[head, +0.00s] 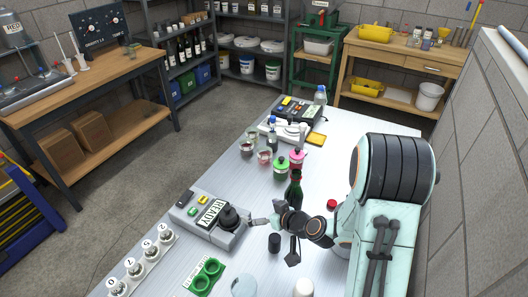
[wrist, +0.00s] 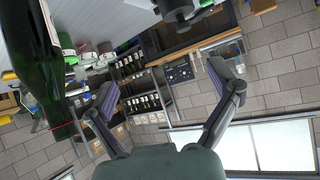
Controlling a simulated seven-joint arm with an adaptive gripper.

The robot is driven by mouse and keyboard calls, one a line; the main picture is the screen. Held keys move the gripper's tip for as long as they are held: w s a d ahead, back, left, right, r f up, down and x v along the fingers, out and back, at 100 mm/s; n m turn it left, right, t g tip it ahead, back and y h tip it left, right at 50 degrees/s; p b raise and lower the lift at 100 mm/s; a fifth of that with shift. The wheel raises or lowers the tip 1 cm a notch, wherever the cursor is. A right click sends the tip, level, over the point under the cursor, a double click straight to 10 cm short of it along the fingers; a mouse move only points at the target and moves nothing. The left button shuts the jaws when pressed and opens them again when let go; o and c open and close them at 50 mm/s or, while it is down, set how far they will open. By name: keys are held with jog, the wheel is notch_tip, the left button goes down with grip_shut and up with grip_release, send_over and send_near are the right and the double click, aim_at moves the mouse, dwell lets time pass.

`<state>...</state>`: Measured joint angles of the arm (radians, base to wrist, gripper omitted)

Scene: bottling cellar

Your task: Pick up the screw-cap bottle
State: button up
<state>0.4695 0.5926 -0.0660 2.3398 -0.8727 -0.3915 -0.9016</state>
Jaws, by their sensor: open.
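A dark green bottle with a reddish top (head: 295,192) stands upright on the metal table, just behind my gripper; its lower part is partly hidden by the arm. A clear bottle with a blue cap (head: 320,96) stands at the table's far end. I cannot tell for sure which is the screw-cap bottle. My gripper (head: 275,240) is open and empty, its fingers spread low over the table in front of the green bottle. In the wrist view, the green bottle (wrist: 35,60) fills the left edge, outside the open fingers of my gripper (wrist: 163,88).
A grey device marked READY with a black knob (head: 209,214) stands left of my gripper. A small black cylinder (head: 274,242) stands close by the fingers. Green and pink lidded jars (head: 281,168) stand behind the bottle. Green rings (head: 207,275) lie at front left.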

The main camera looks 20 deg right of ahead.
aim_at(296, 205)
jog(key=d+f+m+t+h, duration=0.1)
jog(key=d+f+h, duration=0.1)
jog(key=d, duration=0.1)
jog(key=d+f+m+t+h, duration=0.1)
jog(key=d+f, duration=0.1)
jog(key=d, duration=0.2)
jog(key=d+f+m+h, duration=0.2)
jog(key=d, duration=0.2)
jog(key=shift+w+f+t+h, duration=0.15)
jog(key=shift+w+t+h, duration=0.15)
jog(key=shift+w+t, duration=0.1)
jog(key=shift+w+d+f, duration=0.15)
jog(key=shift+w+d, duration=0.05)
jog(key=x, duration=0.6)
jog(key=shift+w, duration=0.15)
jog(key=c, duration=1.3)
